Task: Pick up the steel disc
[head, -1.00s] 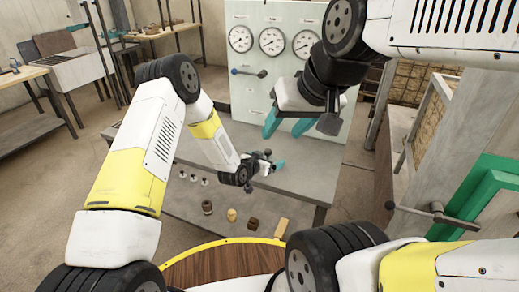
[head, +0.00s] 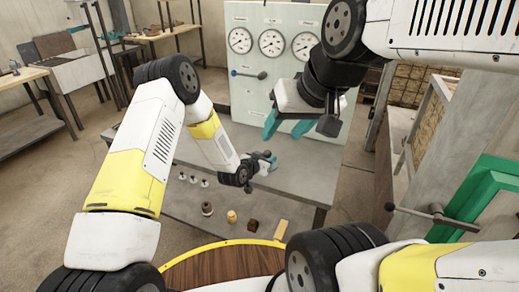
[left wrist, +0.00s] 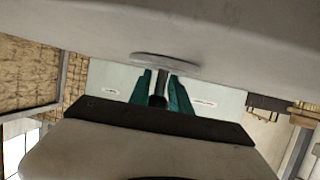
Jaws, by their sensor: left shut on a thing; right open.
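A pale grey steel disc (left wrist: 165,60), seen nearly edge-on, sits at the far end of this stem, against the grey surface. I cannot tell whether it touches that surface. In the head view the gripper hides the disc. My right gripper (head: 287,124) is open and empty, high in front of the gauge panel.
A gauge panel (head: 250,100) stands behind. A green frame (head: 470,200) is at right.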

